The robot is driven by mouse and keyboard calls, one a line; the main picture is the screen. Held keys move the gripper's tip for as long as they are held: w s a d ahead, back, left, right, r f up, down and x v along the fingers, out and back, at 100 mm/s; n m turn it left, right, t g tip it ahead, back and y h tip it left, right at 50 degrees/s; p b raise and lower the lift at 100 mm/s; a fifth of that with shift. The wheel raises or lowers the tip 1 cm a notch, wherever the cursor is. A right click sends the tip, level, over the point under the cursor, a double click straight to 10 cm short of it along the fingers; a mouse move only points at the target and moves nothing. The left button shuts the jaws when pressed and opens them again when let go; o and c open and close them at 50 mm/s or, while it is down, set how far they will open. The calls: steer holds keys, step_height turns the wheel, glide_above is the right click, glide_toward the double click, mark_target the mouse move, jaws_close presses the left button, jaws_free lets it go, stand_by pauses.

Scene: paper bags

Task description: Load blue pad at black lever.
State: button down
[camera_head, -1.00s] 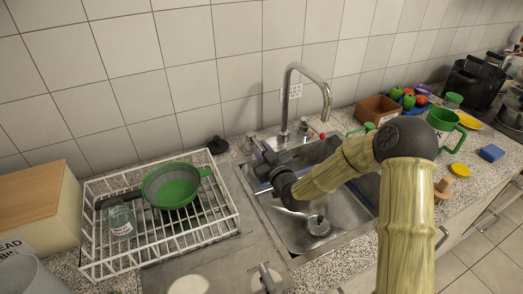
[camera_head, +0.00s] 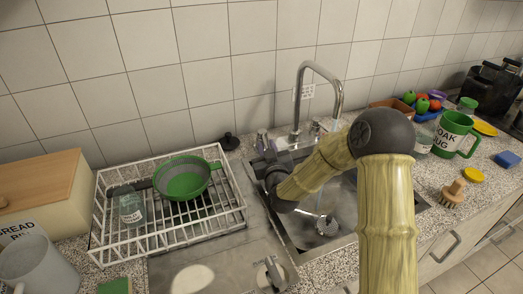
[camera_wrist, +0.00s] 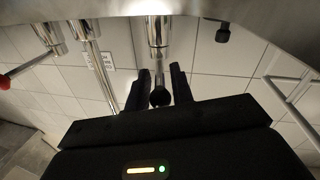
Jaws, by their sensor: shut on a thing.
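A blue pad (camera_head: 507,159), like a sponge, lies flat on the counter at the far right in the head view, well away from my gripper. My gripper (camera_head: 264,150) is at the back left corner of the sink, left of the faucet base. In the wrist view its two dark fingers (camera_wrist: 160,88) are closed around the black knob of the black lever (camera_wrist: 160,98), which sits on a chrome stem. No pad is in my gripper.
A white dish rack (camera_head: 160,240) with a green colander (camera_head: 183,180) and a glass jar (camera_head: 131,207) stands left of the sink (camera_head: 300,235). The faucet (camera_head: 298,95) rises beside my gripper. A large mug (camera_head: 455,135), a brush (camera_head: 453,193) and a yellow disc (camera_head: 473,175) occupy the right counter.

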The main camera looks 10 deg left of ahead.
steer(key=c, duration=1.2)
jaws_free()
steer(key=shift+d, duration=0.1)
steer(key=shift+c, duration=0.2)
steer(key=shift+r, duration=0.15)
step_height(320, 180, up, 10)
steer(key=shift+f, duration=0.15)
